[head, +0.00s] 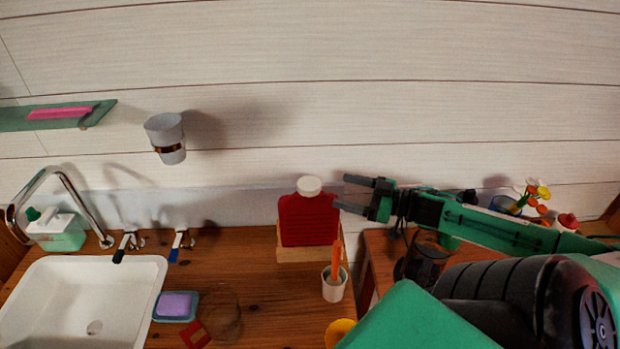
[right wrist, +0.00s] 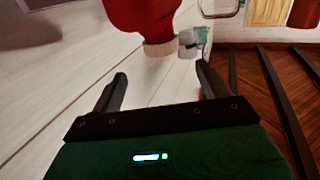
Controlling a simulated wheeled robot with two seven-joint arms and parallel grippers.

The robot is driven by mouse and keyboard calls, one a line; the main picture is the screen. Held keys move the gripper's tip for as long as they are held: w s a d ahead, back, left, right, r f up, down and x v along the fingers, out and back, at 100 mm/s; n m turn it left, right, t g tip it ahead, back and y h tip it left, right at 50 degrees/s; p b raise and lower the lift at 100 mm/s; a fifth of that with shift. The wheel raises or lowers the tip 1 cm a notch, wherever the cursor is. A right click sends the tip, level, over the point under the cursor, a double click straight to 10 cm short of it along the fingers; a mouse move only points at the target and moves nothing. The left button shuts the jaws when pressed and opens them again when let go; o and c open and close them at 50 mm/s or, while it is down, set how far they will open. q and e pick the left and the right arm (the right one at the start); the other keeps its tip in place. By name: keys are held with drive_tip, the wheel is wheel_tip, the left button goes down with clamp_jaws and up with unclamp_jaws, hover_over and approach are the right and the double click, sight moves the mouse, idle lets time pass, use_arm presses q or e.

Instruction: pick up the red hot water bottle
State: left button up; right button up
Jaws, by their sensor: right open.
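The red hot water bottle (head: 308,222) with a white cap stands upright in a low wooden holder (head: 290,255) at the back of the wooden counter, near the wall. My right gripper (head: 342,192) is open and empty just right of the bottle's upper part, its fingers pointing left towards it. In the right wrist view the bottle (right wrist: 145,18) shows at the top, with its pale cap end (right wrist: 160,48) just beyond the open fingers (right wrist: 162,72). Whether a finger touches it I cannot tell. My left gripper is not in view.
A white cup with an orange item (head: 334,285) stands in front of the holder. The sink (head: 75,300), tap and soap dish (head: 176,306) are to the left. A grey cup (head: 166,137) is on the wall. A dark glass jar (head: 425,262) and flowers (head: 535,190) are right, by my arm.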

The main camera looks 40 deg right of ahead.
sight(300, 182)
drive_tip(key=x, duration=0.4)
drive_tip(key=shift+w, duration=0.2)
drive_tip(key=shift+x, duration=0.75)
drive_tip(key=shift+w+a, duration=0.3)
drive_tip(key=shift+w, duration=0.1)
drive_tip(key=shift+p+x, duration=0.55)
drive_tip(key=shift+x, duration=0.55)
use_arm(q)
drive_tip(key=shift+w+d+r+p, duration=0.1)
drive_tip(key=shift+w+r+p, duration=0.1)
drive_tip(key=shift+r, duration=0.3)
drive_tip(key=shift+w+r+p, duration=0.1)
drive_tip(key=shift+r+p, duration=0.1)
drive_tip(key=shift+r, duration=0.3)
use_arm(e)
drive_tip(key=shift+f+x, duration=0.1)
drive_tip(key=shift+x, duration=0.7)
drive_tip(key=shift+f+x, duration=0.15)
drive_tip(key=shift+x, duration=0.65)
drive_tip(key=shift+s+a, duration=0.1)
drive_tip(key=shift+a, duration=0.05)
drive_tip(key=shift+r, duration=0.1)
clamp_jaws()
